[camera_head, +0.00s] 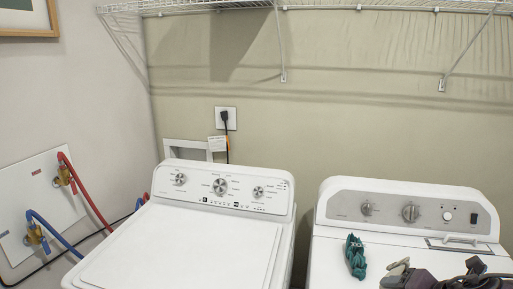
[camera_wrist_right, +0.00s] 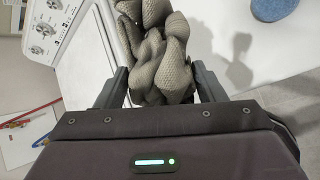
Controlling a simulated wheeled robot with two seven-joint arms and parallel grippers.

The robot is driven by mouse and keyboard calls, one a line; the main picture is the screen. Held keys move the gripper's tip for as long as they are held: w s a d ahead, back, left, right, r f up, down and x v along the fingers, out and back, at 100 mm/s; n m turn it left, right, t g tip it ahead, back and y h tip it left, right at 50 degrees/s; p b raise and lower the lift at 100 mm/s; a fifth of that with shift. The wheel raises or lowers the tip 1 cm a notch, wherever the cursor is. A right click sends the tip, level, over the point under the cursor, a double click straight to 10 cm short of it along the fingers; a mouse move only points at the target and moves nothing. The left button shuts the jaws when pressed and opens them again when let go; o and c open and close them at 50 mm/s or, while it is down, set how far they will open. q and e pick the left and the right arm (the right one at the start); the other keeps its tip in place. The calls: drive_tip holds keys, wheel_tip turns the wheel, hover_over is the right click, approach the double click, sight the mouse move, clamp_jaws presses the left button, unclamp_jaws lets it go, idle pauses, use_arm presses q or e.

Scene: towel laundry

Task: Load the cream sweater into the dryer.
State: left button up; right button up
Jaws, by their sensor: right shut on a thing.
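The sweater (camera_wrist_right: 160,60) is a bunched, knitted, grey-beige cloth in the right wrist view. My right gripper (camera_wrist_right: 163,78) is shut on it, with one dark finger on each side. In the head view, the sweater's grey-beige end (camera_head: 396,268) shows at the bottom right, beside my dark right gripper, in front of the dryer top. The dryer (camera_head: 335,245) is the white machine on the right with a grey control panel. Its front and door opening are out of view. My left gripper is not in view.
A white washer (camera_head: 180,245) stands left of the dryer, with a narrow gap between them. A crumpled teal cloth (camera_head: 355,257) is on the dryer top. A blue item (camera_wrist_right: 272,12) shows at the wrist view's top right. A wire shelf (camera_head: 340,5) hangs above.

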drive_tip(key=f, duration=0.2)
drive_tip(key=s+a+f+m, duration=0.1)
drive_tip(key=f, duration=0.1)
drive_tip(key=a+f+m+h, duration=0.1)
drive_tip(key=f, duration=0.2)
drive_tip(key=shift+s+b, duration=0.3)
drive_tip(key=shift+s, duration=0.1)
drive_tip(key=s+a, duration=0.3)
drive_tip(key=a, duration=0.7)
drive_tip(key=s+a+b, duration=0.1)
drive_tip(key=s+a, duration=0.3)
drive_tip(key=a, duration=0.7)
drive_tip(key=shift+a+f+h, duration=0.15)
drive_tip(key=shift+f+h, duration=0.1)
drive_tip(key=shift+h, duration=0.05)
